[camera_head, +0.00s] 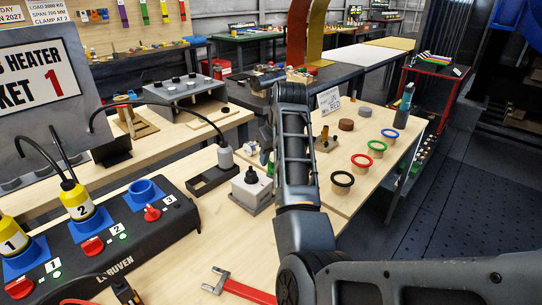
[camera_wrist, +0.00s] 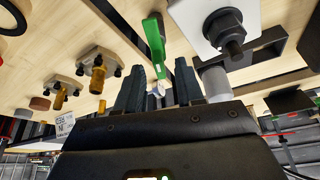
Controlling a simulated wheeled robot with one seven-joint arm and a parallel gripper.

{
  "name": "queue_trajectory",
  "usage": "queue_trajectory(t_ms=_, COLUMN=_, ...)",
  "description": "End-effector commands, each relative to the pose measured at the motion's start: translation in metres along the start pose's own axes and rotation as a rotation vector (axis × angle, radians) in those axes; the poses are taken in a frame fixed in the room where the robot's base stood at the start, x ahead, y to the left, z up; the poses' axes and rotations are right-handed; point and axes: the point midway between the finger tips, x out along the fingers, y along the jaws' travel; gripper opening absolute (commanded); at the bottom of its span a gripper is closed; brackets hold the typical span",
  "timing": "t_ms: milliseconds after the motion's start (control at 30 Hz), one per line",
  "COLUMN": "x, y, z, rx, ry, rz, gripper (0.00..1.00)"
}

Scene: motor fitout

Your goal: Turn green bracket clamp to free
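The green bracket clamp (camera_wrist: 154,38) shows in the wrist view as a green bar reaching down between my fingers. A small pale part is at its lower end, partly hidden by my gripper. In the head view only a small green piece (camera_head: 270,164) shows beside my arm; the rest is hidden. My gripper (camera_wrist: 159,72) is open, with one dark finger on each side of the green bar's lower end. I cannot tell whether either finger touches it. In the head view my arm hides the gripper.
A pale block with a black nut (camera_wrist: 231,38) stands close by the clamp.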

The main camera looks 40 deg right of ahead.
Motion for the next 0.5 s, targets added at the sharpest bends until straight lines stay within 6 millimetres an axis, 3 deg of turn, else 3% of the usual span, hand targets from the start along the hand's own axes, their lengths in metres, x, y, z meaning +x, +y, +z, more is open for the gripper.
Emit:
queue_trajectory(t_ms=333, x=0.0055, y=-0.0002, z=-0.0001, rx=0.000, ry=0.001, rz=0.000, gripper=0.37)
queue_trajectory(t_ms=500, x=0.0054, y=-0.0001, z=-0.0001, rx=0.000, ry=0.001, rz=0.000, gripper=0.22)
